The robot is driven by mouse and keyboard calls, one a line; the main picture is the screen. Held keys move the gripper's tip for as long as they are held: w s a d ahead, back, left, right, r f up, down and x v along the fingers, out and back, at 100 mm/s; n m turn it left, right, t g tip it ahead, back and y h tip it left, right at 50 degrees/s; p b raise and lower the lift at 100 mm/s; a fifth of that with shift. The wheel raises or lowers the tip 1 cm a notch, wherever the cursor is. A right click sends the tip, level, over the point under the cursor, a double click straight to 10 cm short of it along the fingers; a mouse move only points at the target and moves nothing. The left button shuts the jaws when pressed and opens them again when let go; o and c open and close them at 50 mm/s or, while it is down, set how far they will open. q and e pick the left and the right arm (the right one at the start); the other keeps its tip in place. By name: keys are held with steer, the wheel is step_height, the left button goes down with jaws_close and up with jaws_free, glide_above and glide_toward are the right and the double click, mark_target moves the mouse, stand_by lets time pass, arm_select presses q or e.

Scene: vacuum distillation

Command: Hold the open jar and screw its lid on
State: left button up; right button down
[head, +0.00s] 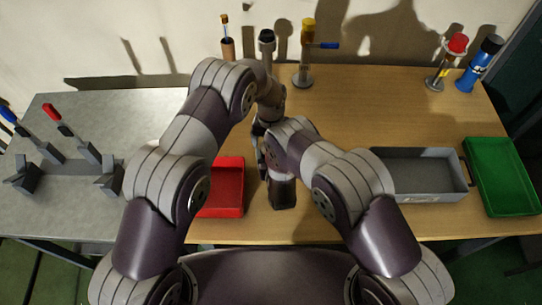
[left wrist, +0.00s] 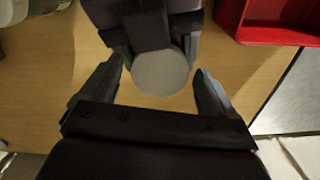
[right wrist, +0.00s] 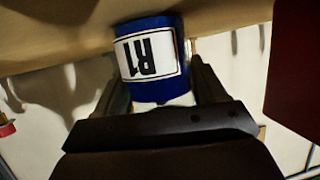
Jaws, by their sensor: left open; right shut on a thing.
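The jar (right wrist: 150,85) is blue with a white label reading R1, which appears upside down in the right wrist view. My right gripper (right wrist: 155,65) is shut on it, one finger on each side. In the left wrist view a plain pale grey disc (left wrist: 160,72) shows at the end of my right gripper. I cannot tell whether it is the lid or part of the jar. My left gripper (left wrist: 160,66) is open, its fingers on either side of the disc with gaps. In the head view my arms hide the jar.
A red tray (head: 222,211) lies left of my grippers. A grey tray (head: 432,197) and green tray (head: 508,208) lie right. Along the back stand a yellow-topped stand (head: 305,60), a black-topped item (head: 267,38) and a blue bottle (head: 478,65). The grey table (head: 70,215) is left.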

arm_select(q)
steer(key=shift+r, duration=2.25)
steer(key=shift+r+n, duration=0.35)
steer(key=shift+n, duration=0.25)
step_height(320, 180, up, 3)
steer(key=n, duration=0.5)
steer(key=shift+f+n, duration=0.1)
steer(key=shift+n, duration=0.2)
steer(key=shift+f, duration=4.05)
